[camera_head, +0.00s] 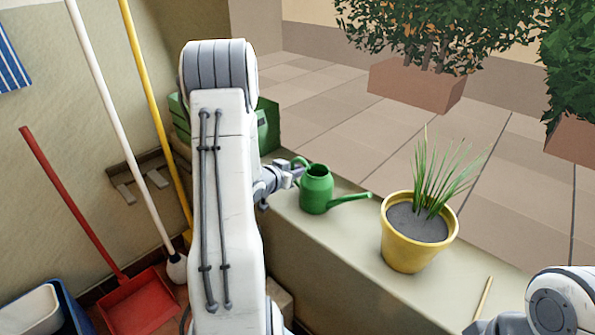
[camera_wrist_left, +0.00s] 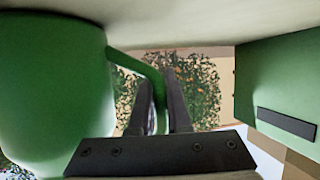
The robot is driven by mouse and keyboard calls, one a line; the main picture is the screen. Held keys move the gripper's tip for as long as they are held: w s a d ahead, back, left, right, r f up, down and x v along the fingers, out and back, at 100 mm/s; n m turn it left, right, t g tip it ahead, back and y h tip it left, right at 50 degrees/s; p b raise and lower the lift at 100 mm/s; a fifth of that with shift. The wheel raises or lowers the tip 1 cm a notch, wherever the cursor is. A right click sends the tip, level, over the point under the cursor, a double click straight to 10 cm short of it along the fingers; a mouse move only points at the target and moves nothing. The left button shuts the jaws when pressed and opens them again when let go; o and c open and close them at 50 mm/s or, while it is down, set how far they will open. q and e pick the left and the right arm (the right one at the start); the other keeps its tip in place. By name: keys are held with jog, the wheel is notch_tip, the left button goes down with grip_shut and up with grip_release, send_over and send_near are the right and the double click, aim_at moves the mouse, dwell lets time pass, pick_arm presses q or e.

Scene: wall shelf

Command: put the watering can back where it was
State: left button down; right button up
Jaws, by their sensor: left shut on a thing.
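The green watering can (camera_head: 317,190) is upright on the pale ledge (camera_head: 330,241), its spout pointing right toward the yellow plant pot. It seems to rest on the ledge, though a small gap is hard to rule out. My left gripper (camera_head: 291,174) reaches it from the left and is shut on its handle. In the left wrist view the can's body (camera_wrist_left: 50,90) fills the left side, and its handle (camera_wrist_left: 158,95) passes between my fingers (camera_wrist_left: 160,92). My right gripper is out of view; only part of my right arm shows at the lower right.
A yellow pot (camera_head: 408,256) with a grassy plant stands right of the can. A thin stick (camera_head: 484,297) lies near the right end. A green crate (camera_head: 268,127) stands behind my left arm. Brooms, a red dustpan (camera_head: 138,303) and a blue bin (camera_head: 67,312) are at left.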

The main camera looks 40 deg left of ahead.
pick_arm(q)
jog(key=c, duration=0.9)
grip_release()
jog(key=shift+s+r, duration=0.15)
jog(key=shift+r, duration=0.1)
jog(key=p+v, duration=0.3)
jog(key=v, duration=0.8)
jog(key=shift+s+r, duration=0.1)
jog(key=shift+s, duration=0.2)
jog(key=shift+s, duration=0.1)
